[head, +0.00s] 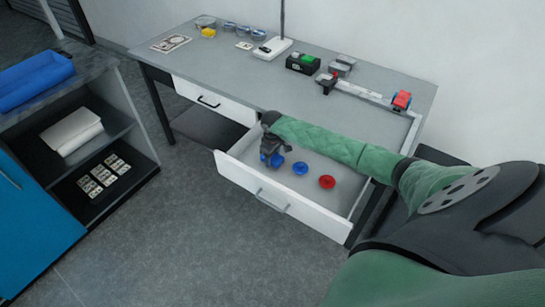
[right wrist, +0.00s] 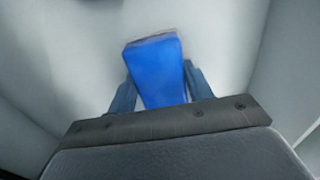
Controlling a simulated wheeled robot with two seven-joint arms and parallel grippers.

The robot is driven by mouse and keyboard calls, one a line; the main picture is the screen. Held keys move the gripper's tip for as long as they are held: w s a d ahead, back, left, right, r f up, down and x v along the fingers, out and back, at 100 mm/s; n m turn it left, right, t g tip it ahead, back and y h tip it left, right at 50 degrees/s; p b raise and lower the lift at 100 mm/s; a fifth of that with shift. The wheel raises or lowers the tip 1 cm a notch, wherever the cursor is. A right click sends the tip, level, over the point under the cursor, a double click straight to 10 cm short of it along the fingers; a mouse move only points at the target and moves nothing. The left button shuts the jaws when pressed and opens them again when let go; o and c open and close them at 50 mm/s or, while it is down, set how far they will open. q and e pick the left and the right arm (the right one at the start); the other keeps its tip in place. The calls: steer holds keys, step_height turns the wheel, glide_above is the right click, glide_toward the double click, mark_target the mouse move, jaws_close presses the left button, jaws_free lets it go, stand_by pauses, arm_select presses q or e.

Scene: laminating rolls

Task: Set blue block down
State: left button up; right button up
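The blue block (right wrist: 156,70) sits between the two fingers of my right gripper (right wrist: 160,85) in the right wrist view, slightly askew and filling nearly all the gap. The fingers look shut on it. In the head view my right gripper (head: 271,155) is low inside the open drawer (head: 337,203), at its left end, and blue shows at its fingertips. I cannot tell whether the block touches the drawer floor. My left gripper is not in view.
A blue round piece (head: 300,168) and a red round piece (head: 327,182) lie in the drawer, right of the gripper. The drawer's walls surround the gripper.

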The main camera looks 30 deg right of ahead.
steer(key=o, duration=0.4)
steer(key=shift+r, duration=0.3)
arm_select(q)
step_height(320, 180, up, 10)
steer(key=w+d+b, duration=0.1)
steer(key=b, duration=0.1)
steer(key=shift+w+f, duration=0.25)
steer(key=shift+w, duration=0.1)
arm_select(e)
step_height(320, 180, up, 12)
steer(key=shift+f, duration=0.15)
